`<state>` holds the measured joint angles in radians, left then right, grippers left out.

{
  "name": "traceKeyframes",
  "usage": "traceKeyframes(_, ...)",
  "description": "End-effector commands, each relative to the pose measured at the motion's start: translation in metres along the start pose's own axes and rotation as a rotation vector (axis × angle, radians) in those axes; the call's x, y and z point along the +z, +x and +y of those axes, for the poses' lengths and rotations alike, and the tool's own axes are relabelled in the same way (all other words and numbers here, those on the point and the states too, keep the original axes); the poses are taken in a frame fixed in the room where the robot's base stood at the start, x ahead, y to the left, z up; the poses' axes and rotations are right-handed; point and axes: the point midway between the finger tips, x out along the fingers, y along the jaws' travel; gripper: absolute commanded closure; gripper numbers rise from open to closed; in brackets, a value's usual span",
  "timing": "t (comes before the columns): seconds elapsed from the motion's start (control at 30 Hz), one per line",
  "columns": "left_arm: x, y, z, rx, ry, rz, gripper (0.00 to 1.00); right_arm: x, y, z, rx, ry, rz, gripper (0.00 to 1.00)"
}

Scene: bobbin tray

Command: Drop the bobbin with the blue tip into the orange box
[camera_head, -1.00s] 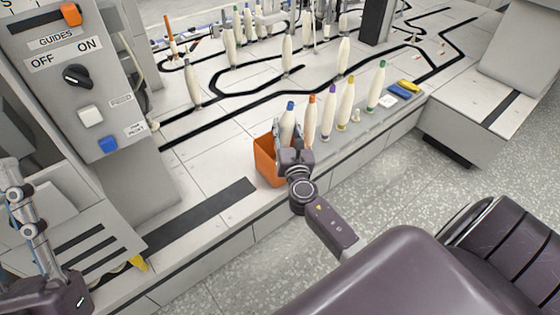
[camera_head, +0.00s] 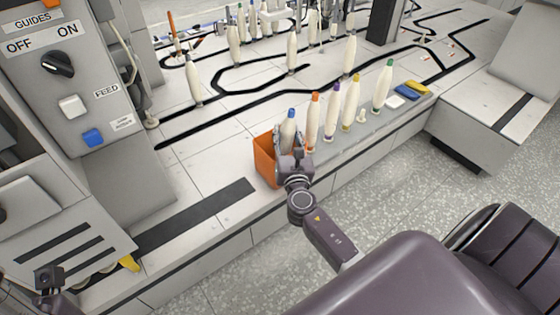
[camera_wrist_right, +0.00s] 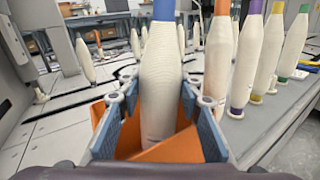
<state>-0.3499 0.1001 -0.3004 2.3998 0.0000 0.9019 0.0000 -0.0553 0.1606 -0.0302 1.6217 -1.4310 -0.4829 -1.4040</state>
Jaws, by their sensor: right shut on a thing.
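The bobbin with the blue tip (camera_head: 289,129) stands about upright in my right gripper (camera_head: 290,143), which is shut on it. In the right wrist view the pale bobbin body (camera_wrist_right: 161,85) is between the two grey-blue finger pads. The orange box (camera_head: 263,162) is right at the gripper, on the machine's ledge. In the right wrist view an orange wall (camera_wrist_right: 168,150) covers the bobbin's lower end, which appears to be within the box. My left gripper (camera_head: 48,277) shows only partly at the lower left, and its jaw state is unclear.
Bobbins with orange (camera_head: 313,122), purple (camera_head: 332,114), yellow (camera_head: 350,104) and green (camera_head: 383,86) tips stand in a row right of the box. Blue and yellow pieces (camera_head: 407,91) lie beyond them. A control panel (camera_head: 60,75) rises at the left. The ledge left of the box is clear.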

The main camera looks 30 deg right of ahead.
Motion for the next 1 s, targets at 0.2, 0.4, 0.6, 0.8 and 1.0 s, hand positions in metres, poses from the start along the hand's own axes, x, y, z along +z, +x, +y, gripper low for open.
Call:
traceKeyframes(0.2,0.0,0.0,0.0,0.0,0.0,-0.001,0.74,0.001,0.0,0.0,0.0,0.0,-0.001,0.58)
traceKeyframes(0.4,0.0,0.0,0.0,0.0,0.0,-0.001,0.74,0.0,0.0,0.0,0.0,0.0,0.0,0.47)
traceKeyframes(0.6,0.0,0.0,0.0,0.0,0.001,-0.001,0.74,-0.001,-0.001,0.0,0.0,0.0,0.001,0.47)
traceKeyframes(0.8,0.0,0.0,0.0,0.0,0.0,-0.001,0.74,-0.002,-0.024,0.0,0.001,-0.001,0.004,0.47)
traceKeyframes(1.0,0.0,0.0,0.0,0.0,0.0,-0.002,0.74,-0.001,-0.068,0.0,0.0,0.0,0.004,0.47)
